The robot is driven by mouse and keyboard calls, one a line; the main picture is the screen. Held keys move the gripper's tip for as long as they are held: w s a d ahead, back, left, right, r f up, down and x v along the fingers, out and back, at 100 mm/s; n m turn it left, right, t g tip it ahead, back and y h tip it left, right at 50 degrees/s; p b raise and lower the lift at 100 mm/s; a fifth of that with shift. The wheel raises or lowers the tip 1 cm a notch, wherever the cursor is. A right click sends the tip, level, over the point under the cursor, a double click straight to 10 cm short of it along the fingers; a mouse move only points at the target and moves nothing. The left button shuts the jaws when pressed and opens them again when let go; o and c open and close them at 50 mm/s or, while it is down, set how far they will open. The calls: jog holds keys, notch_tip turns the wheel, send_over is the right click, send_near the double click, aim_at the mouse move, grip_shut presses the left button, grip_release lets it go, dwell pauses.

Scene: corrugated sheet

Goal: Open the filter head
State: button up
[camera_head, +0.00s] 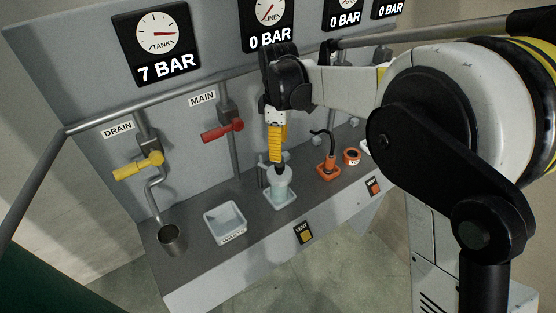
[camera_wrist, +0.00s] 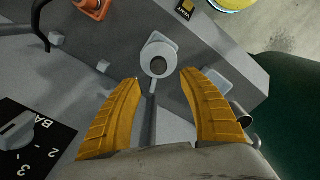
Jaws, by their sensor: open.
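In the wrist view the filter head (camera_wrist: 150,48) is a grey ring with a dark centre and a short bar pointing toward me. My gripper (camera_head: 279,165) has yellow fingers and reaches down from above, at or just over the head. In the wrist view my gripper (camera_wrist: 154,77) is open and empty, one finger on each side of the bar, with the ring just beyond the fingertips. I cannot tell whether anything touches.
An orange fitting with a black hose (camera_head: 327,170) stands right. Yellow drain (camera_head: 138,167) and red main (camera_head: 222,131) handles jut from the panel. The tank gauge (camera_head: 155,34) reads 7 BAR.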

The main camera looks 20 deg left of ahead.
aim_at(278, 163)
notch_tip(278, 163, down, 8)
jog(key=shift+w+r+b, duration=0.1)
jog(key=shift+r+b, duration=0.15)
jog(key=shift+b, duration=0.45)
grip_shut()
